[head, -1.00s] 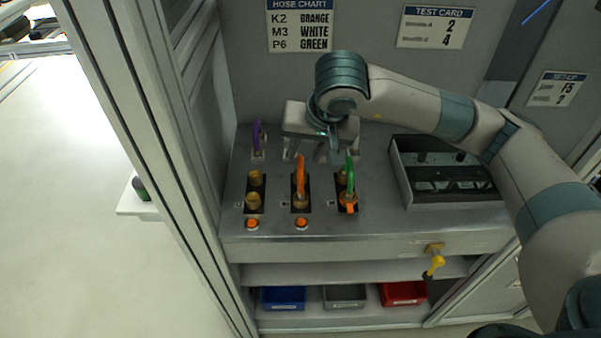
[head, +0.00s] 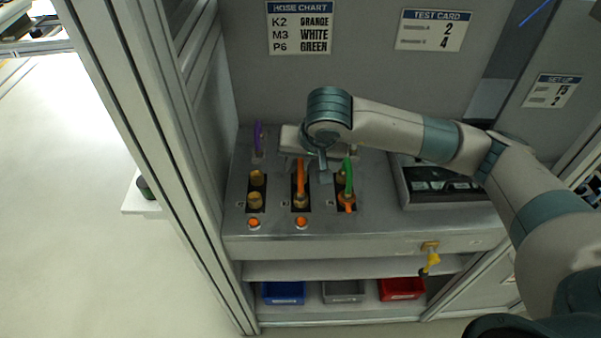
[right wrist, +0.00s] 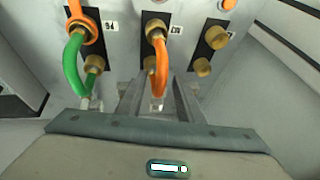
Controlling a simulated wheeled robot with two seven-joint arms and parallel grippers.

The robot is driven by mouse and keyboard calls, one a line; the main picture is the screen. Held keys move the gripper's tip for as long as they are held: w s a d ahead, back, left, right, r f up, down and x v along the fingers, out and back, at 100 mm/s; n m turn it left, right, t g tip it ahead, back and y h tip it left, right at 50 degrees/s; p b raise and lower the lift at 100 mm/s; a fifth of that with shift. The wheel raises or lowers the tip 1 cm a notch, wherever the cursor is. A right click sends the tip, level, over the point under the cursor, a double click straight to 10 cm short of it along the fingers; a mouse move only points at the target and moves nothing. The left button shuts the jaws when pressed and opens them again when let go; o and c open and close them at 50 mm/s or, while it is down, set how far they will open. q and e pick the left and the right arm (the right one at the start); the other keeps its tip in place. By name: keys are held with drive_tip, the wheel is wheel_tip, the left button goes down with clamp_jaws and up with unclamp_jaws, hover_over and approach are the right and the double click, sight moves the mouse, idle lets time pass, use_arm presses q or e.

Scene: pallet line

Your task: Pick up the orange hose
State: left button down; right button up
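The orange hose (head: 300,178) stands up from the middle pair of brass fittings on the sloped panel. It also shows in the right wrist view (right wrist: 160,65), one end on a brass fitting. My right gripper (head: 322,163) is low behind the hoses in the head view. In the right wrist view its two fingers (right wrist: 160,88) are apart, with the lower part of the orange hose showing between them. I cannot tell whether they touch it. My left gripper is not in view.
A green hose (head: 347,176) stands close to the right, with an orange piece (right wrist: 88,25) by its fitting. A purple piece (head: 258,138) is at the back left. A dark tray (head: 445,183) lies right. A yellow-handled valve (head: 430,262) sticks out in front.

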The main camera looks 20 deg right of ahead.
drive_tip(key=shift+c, duration=0.5)
clamp_jaws()
drive_tip(key=shift+r, duration=0.1)
